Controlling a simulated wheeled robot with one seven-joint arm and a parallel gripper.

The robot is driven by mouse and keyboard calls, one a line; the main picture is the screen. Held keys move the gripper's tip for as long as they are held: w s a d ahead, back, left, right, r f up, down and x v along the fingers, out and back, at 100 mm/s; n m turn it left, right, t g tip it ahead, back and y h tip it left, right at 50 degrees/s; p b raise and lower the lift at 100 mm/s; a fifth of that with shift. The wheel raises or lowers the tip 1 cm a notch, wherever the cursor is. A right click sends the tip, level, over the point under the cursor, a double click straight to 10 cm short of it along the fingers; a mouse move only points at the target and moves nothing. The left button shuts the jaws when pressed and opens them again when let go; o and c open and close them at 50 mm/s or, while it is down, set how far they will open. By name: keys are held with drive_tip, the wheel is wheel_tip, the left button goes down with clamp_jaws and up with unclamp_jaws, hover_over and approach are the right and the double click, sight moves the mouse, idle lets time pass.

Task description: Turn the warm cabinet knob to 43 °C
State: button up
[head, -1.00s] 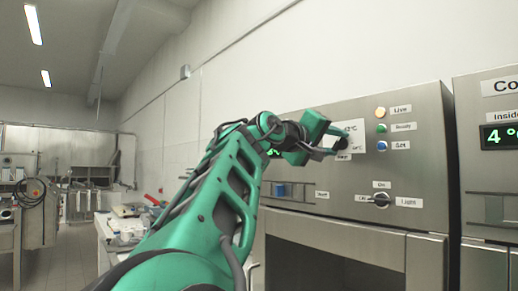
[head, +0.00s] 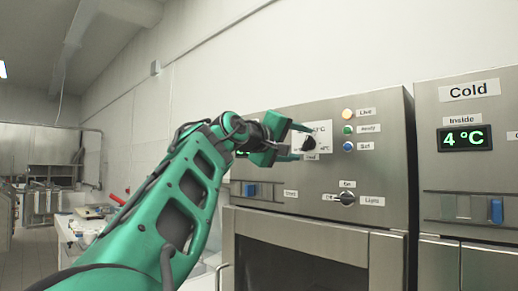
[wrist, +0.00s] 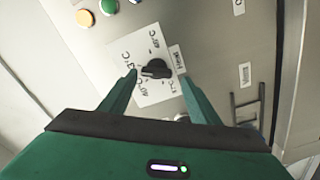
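The warm cabinet's black knob (head: 309,144) sits on a white dial plate (head: 325,128) printed with °C marks. I cannot tell whether a finger touches the knob. The warm cabinet's green display (head: 241,154) is mostly hidden behind my gripper.
Yellow (head: 347,115), green (head: 348,129) and blue (head: 348,146) lights are right of the dial. A light switch (head: 347,198) is below. The cold cabinet (head: 467,160) stands to the right, its display reading 4 °C. A cluttered bench (head: 80,228) is at the left.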

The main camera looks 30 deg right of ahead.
drive_tip(key=shift+s+d, duration=0.25)
drive_tip(key=v, duration=1)
drive_tip(key=shift+a, duration=0.45)
drive_tip(key=shift+w, duration=0.1)
